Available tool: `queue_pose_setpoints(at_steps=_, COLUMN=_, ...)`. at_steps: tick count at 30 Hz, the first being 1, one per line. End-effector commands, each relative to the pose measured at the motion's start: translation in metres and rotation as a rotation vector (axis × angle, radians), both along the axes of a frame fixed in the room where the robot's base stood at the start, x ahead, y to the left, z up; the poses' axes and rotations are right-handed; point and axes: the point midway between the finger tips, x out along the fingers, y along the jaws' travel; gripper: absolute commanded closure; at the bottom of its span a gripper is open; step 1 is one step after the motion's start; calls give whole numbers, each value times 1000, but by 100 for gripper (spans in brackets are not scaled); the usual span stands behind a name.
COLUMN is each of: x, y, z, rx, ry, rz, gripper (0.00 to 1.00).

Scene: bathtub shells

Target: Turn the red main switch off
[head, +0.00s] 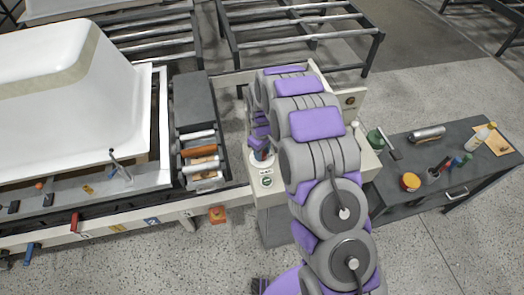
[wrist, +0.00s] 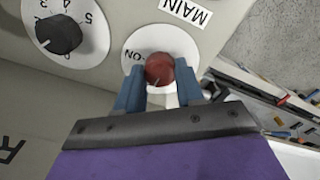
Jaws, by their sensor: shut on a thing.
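The red main switch (wrist: 159,69) is a round red knob on a white disc in the wrist view. The disc carries the lettering "ON" at its left, and a "MAIN" label (wrist: 186,11) is above it. My gripper (wrist: 160,77) has one blue finger on each side of the knob and is shut on it. In the head view my gripper (head: 261,148) is at the top of the pale control cabinet (head: 272,222), and the knob cannot be made out clearly there.
A black numbered dial (wrist: 59,35) is left of the switch. A white tub shell (head: 70,85) lies on the machine to the left.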

Motion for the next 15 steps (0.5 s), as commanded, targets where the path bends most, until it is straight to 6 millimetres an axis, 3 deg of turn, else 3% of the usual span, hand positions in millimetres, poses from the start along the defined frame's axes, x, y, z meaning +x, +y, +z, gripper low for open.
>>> queue_pose_setpoints(at_steps=15, x=4, y=2, z=3, rx=3, ry=-14, rz=110, gripper=93)
